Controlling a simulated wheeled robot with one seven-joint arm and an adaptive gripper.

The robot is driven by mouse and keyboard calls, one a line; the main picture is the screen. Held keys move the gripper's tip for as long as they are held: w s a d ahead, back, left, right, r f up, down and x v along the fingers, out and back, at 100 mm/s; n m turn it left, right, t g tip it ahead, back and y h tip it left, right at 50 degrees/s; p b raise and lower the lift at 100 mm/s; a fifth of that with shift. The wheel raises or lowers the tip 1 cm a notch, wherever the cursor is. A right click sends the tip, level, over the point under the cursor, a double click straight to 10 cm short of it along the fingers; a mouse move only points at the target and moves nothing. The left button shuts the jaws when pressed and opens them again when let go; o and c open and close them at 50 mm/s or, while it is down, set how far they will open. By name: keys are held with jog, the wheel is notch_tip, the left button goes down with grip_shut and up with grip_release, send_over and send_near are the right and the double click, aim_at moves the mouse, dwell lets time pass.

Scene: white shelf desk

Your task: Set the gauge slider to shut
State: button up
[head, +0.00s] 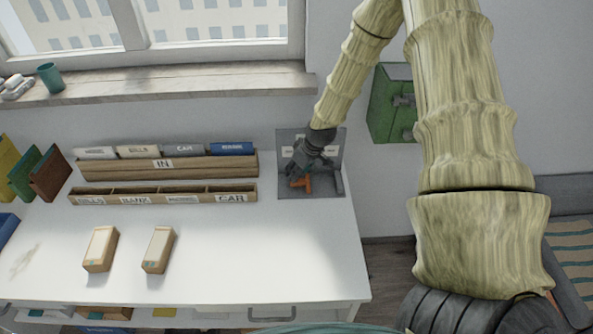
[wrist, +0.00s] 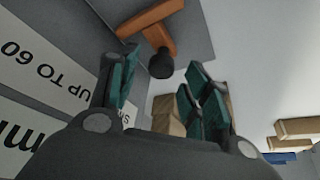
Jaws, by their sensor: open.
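The gauge is a grey upright panel with a grey base (head: 288,136) at the right end of the white desk. Its orange slider (head: 300,183) shows low in front of the panel, partly covered by my gripper (head: 297,170). In the wrist view the orange slider (wrist: 148,24) is a T-shaped piece with a black knob (wrist: 161,65). My gripper (wrist: 163,88) is open, with its teal-padded fingers apart and nothing held. The knob appears just beyond the gap between the fingertips; contact cannot be told. White labels (wrist: 45,70) read "UP TO 60" and "mm", upside down.
Wooden sorters with labelled slots (head: 165,168) stand left of the gauge. Two small boxes (head: 100,250) (head: 158,250) lie on the front desk. A green wall box (head: 388,105) hangs right of the gauge. The desk's front right is clear.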

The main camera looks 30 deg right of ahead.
jog(key=shift+x, duration=0.9)
grip_shut()
